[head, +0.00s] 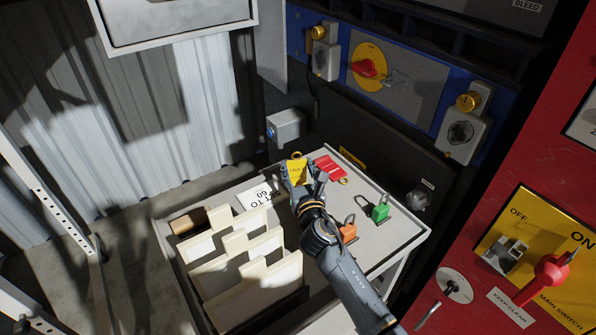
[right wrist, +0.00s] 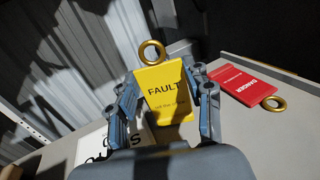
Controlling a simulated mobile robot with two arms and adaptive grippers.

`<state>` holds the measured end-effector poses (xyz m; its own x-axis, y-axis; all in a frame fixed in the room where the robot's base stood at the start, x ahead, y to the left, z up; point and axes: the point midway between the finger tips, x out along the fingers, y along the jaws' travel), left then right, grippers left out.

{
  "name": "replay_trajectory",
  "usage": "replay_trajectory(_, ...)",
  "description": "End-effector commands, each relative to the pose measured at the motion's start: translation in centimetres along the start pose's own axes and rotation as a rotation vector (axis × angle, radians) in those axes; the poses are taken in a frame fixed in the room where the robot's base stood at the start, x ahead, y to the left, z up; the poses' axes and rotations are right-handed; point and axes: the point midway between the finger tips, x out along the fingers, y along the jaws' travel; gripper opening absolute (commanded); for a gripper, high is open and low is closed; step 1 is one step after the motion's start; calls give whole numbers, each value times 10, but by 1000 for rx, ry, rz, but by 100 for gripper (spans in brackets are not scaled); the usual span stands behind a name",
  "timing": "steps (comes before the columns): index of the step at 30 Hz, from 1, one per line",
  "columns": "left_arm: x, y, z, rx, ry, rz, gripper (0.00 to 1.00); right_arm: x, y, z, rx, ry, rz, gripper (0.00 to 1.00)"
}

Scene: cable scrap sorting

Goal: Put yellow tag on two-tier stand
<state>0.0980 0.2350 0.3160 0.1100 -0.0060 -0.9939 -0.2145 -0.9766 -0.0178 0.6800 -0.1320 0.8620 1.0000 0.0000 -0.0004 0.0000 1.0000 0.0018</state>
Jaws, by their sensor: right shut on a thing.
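The yellow tag (head: 297,170), with a brass ring at its top, is held upright between the fingers of my right gripper (head: 301,190). In the right wrist view the tag (right wrist: 163,92) reads "FAULT" and faces the camera, with the gripper (right wrist: 165,112) shut on its sides. It appears above the table's far part. A cream stepped holder (head: 238,245) with several upright panels stands at the table's left; it may be the two-tier stand, but I cannot tell for sure. My left gripper is not in view.
A red tag (head: 330,168) with a brass ring lies right of the held tag. A green padlock (head: 381,211) and an orange padlock (head: 347,232) are on the table (head: 400,236). A white sign card (head: 258,196) lies left of my gripper. Dark panels stand behind.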

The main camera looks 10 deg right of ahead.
Motion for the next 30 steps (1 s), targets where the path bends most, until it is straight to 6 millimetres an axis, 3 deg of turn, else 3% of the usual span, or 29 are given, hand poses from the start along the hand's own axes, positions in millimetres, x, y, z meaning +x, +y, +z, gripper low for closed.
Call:
replay_trajectory(7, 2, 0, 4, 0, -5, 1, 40, 0, 0, -2, -1, 0, 0, 33)
replay_trajectory(8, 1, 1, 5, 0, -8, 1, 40, 0, 0, -1, -1, 0, 0, 54)
replay_trajectory(11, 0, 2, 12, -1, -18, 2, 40, 0, 0, -1, -1, 0, -1, 73)
replay_trajectory(22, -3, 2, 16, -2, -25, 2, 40, 0, 0, 3, -1, 0, -1, 73)
replay_trajectory(26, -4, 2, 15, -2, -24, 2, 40, -17, -1, 1, -3, 2, -1, 73)
replay_trajectory(30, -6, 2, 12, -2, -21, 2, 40, -47, -1, 1, -3, 2, 0, 73)
